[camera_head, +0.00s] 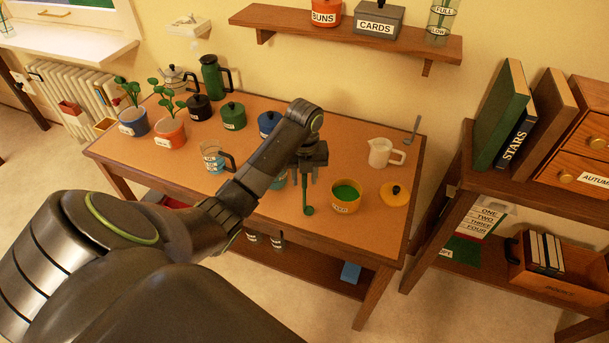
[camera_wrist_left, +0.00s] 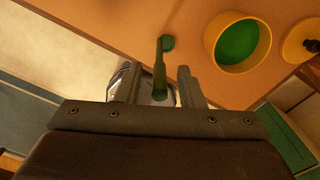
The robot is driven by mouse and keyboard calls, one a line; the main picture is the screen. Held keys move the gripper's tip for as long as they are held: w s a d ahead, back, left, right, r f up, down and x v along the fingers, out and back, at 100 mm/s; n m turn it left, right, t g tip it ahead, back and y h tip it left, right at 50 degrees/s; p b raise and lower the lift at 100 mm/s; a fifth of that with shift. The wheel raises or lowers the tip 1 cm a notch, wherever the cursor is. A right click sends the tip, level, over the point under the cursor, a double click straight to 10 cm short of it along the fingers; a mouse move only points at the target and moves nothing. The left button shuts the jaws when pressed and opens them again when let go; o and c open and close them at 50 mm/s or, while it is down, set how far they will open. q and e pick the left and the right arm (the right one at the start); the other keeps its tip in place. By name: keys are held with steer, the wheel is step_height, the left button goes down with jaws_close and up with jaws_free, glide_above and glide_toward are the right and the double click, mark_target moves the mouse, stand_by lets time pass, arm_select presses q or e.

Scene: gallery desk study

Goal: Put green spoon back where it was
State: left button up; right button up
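The green spoon (camera_head: 307,197) hangs upright, bowl down, beneath my left gripper (camera_head: 307,177) in the head view. In the left wrist view the spoon's handle (camera_wrist_left: 160,72) stands between the two fingers of the gripper (camera_wrist_left: 160,82), which flank it closely. The bowl is at the far end, over the table; whether it touches the wood is unclear. A yellow pot (camera_head: 345,204) with green contents stands open just right of the spoon; it also shows in the left wrist view (camera_wrist_left: 263,55). Its yellow lid (camera_head: 398,199) with a black knob lies farther right. My right gripper is not in view.
A cream jug (camera_head: 380,153) stands behind the pot, with a grey utensil (camera_head: 413,129) near it. A blue pot (camera_head: 268,123), a green pot (camera_head: 233,117), a glass jug (camera_head: 213,158) and plant pots occupy the left. The table's front right is clear.

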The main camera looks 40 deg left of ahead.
arm_select(q)
steer(key=shift+r, duration=0.4)
step_height(320, 180, up, 2)
steer(key=shift+r, duration=0.15)
step_height(320, 180, up, 9)
steer(key=p, duration=1)
steer(key=shift+r, duration=0.1)
